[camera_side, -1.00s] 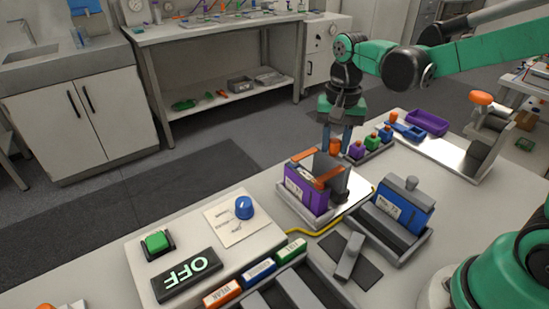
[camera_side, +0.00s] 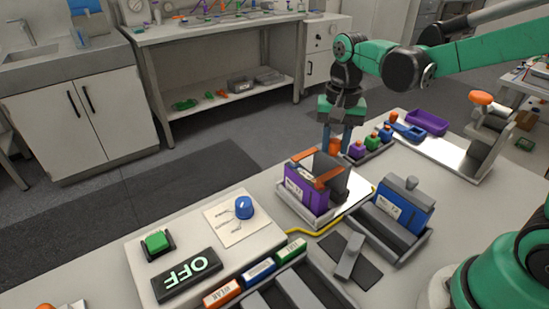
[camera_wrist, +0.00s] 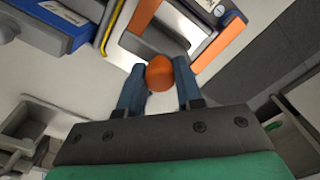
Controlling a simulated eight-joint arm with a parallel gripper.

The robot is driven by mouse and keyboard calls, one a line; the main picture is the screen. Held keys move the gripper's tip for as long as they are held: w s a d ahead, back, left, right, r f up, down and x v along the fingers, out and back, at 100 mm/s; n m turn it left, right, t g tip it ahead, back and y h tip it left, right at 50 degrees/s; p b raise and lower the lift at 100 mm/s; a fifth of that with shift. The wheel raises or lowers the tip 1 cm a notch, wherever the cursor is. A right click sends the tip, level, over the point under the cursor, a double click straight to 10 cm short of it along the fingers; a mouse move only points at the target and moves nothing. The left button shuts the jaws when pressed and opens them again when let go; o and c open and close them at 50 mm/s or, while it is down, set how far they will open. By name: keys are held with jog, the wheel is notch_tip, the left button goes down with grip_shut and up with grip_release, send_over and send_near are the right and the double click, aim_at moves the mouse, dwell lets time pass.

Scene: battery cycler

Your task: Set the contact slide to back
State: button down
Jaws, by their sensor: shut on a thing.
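The contact slide's orange knob (camera_side: 335,146) stands at the far side of the cell holder. My gripper (camera_side: 336,142) is over it, pointing down, with its blue fingers shut on the knob. In the wrist view the round orange knob (camera_wrist: 160,72) sits between the two blue fingertips of my gripper (camera_wrist: 159,85). The dark grey slide block (camera_side: 334,170) with orange strips stands close against a purple cell (camera_side: 305,190) in the holder. The slide's track is mostly hidden by the block and cell.
A blue cell (camera_side: 405,208) sits in a grey tray to the right. Small coloured buttons (camera_side: 371,142) and a purple bin (camera_side: 427,122) lie behind. In front are the blue dial (camera_side: 244,207), a green button (camera_side: 157,241) and an OFF display (camera_side: 187,275).

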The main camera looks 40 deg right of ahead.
jog(key=shift+d, duration=2.8)
jog(key=c, duration=0.6)
grip_release()
notch_tip(320, 180, up, 6)
jog(key=shift+f, duration=0.15)
jog(key=shift+a, duration=0.1)
jog(key=s+a+n+t, duration=0.2)
jog(key=n, duration=0.1)
jog(key=s+a+f+n+t, duration=0.1)
jog(key=s+a+n+t, duration=0.1)
jog(key=a+n, duration=0.1)
jog(key=s+a+f+n+t, duration=0.1)
jog(key=a+n+t, duration=0.2)
jog(key=shift+s+f, duration=0.15)
jog(key=shift+s, duration=0.25)
